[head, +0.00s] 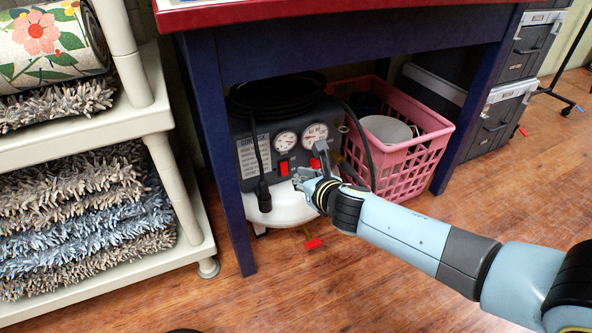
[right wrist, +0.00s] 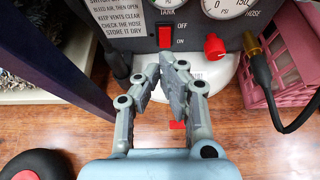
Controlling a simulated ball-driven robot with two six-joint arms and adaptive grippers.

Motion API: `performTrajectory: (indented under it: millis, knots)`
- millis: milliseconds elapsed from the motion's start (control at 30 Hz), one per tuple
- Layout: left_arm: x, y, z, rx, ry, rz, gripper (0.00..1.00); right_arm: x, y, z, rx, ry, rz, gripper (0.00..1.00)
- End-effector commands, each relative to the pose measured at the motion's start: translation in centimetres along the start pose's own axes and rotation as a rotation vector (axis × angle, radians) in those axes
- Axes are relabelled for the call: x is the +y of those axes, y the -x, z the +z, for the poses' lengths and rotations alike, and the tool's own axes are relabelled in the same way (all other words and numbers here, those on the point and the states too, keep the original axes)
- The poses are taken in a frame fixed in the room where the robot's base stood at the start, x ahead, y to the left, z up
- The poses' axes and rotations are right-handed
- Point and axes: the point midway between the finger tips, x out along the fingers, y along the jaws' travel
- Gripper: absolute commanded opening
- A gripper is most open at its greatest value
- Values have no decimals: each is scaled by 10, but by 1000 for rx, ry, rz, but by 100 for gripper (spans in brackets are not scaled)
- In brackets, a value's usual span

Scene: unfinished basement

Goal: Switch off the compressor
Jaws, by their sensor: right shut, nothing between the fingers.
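The compressor (head: 250,150) stands under the blue table, with a dark panel, two gauges (head: 286,140) and a white tank (head: 285,208). Its red rocker switch (head: 284,168) sits on the panel below the left gauge. In the right wrist view the switch (right wrist: 165,37) has OFF marked at its upper end and ON at its lower end. I cannot tell for sure which way it is tipped. My right gripper (head: 301,178) is shut and empty in front of the panel; its fingertips (right wrist: 167,68) show just below the switch, apparently apart from it. My left gripper is out of view.
A red knob (right wrist: 215,46) and a hose with a brass fitting (right wrist: 252,45) are right of the switch. A pink basket (head: 410,165) stands beside the compressor. A blue table leg (head: 222,170) and a shelf of rugs (head: 195,240) are to the left.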

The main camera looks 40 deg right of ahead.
Motion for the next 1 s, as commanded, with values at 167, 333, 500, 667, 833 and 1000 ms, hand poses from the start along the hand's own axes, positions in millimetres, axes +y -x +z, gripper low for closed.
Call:
performTrajectory:
  millis: [167,333,500,667,833,1000]
  knots:
    - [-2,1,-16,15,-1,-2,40,0,19,6,-1,-1,0,0]
    - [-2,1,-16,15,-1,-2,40,0,22,5,0,0,-1,0]
    - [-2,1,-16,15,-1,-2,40,0,21,4,0,0,-1,0]
    - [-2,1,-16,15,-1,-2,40,0,21,4,0,0,-1,0]
    - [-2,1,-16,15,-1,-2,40,0,22,4,2,0,-1,0]
    - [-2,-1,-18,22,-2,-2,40,-6,39,-28,52,7,-5,0]
